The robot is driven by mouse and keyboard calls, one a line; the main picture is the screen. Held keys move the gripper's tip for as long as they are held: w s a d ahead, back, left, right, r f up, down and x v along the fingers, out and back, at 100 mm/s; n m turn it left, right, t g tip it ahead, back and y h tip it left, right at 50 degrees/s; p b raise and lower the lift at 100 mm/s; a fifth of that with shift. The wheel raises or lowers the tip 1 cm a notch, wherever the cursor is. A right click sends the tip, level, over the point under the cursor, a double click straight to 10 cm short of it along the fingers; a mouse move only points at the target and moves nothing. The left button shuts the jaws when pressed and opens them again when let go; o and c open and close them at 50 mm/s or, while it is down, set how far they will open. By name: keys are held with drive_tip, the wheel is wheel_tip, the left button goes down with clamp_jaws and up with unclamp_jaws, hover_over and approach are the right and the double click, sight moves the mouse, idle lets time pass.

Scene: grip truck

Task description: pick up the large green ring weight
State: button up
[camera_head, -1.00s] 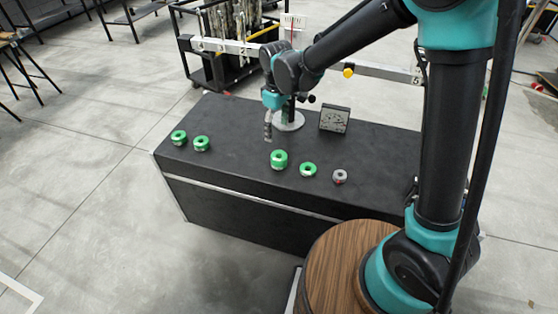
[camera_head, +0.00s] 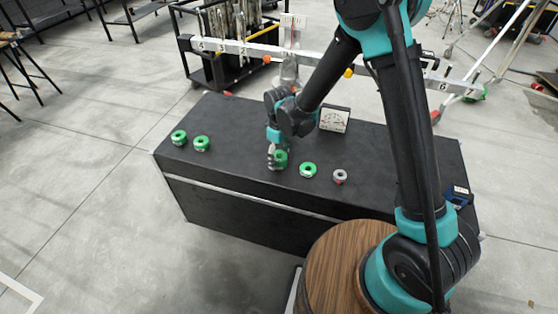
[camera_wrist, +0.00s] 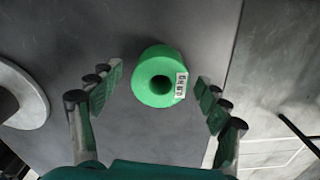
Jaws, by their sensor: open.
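The large green ring weight (camera_head: 280,157) stands on the black table, partly hidden by my gripper in the head view. In the wrist view the green ring weight (camera_wrist: 158,78) lies between my two fingers, with a dark centre hole and a white label on its right side. My gripper (camera_wrist: 158,88) is open, with a gap on each side of the ring. In the head view my gripper (camera_head: 272,157) is low at the ring, on its left side. I cannot tell from these views whether the fingers reach down around it.
A smaller green ring (camera_head: 308,170) and a grey ring (camera_head: 340,176) lie to the right. Two green rings (camera_head: 179,138) (camera_head: 202,143) lie at the left. A dial box (camera_head: 334,119) and a balance beam (camera_head: 240,48) stand behind. The black table (camera_head: 235,178) has clear room at the left middle.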

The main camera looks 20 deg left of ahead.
drive_tip(key=shift+f, duration=0.5)
drive_tip(key=c, duration=1.5)
drive_tip(key=shift+r, duration=0.1)
wheel_tip(320, 180, up, 27)
drive_tip(key=shift+r, duration=0.15)
idle(0.7)
